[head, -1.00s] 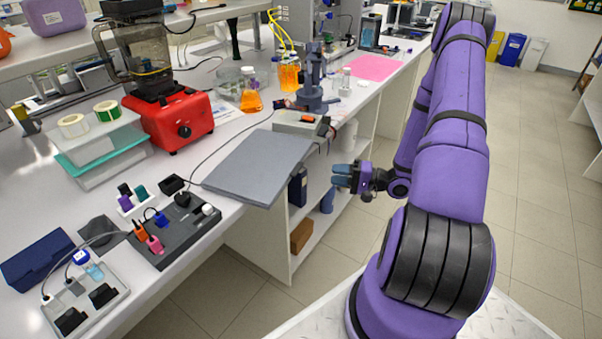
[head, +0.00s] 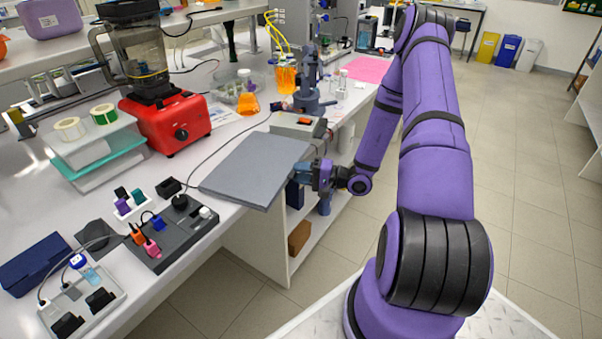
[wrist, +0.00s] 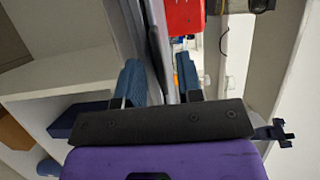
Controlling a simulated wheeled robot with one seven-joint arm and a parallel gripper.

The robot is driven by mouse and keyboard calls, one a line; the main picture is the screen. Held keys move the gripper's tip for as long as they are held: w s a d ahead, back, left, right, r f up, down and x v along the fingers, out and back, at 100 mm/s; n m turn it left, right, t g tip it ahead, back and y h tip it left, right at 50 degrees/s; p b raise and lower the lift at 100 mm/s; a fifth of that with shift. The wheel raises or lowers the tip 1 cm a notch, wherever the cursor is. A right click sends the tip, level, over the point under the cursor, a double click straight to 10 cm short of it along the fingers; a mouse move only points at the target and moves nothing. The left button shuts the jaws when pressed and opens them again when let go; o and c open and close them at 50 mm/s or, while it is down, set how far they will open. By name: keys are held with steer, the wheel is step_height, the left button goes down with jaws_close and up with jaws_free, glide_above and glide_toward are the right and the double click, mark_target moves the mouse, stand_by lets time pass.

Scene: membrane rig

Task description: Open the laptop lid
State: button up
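The grey laptop (head: 255,168) lies closed and flat on the bench, its right end overhanging the bench edge. My gripper (head: 305,173) is at that overhanging right edge, level with it. In the wrist view the laptop (wrist: 158,45) is seen edge-on as thin grey slabs running up between the two blue fingers. My gripper (wrist: 160,75) is open, with one finger on each side of the laptop's edge. I cannot tell whether either finger touches it.
A black power strip with plugs (head: 180,232) lies left of the laptop. A red blender (head: 165,120) and a grey box with an orange switch (head: 299,126) stand behind it. Shelves (head: 300,235) are under the bench. Floor on the right is clear.

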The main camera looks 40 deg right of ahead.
jaws_close()
steer(key=shift+r, duration=0.1)
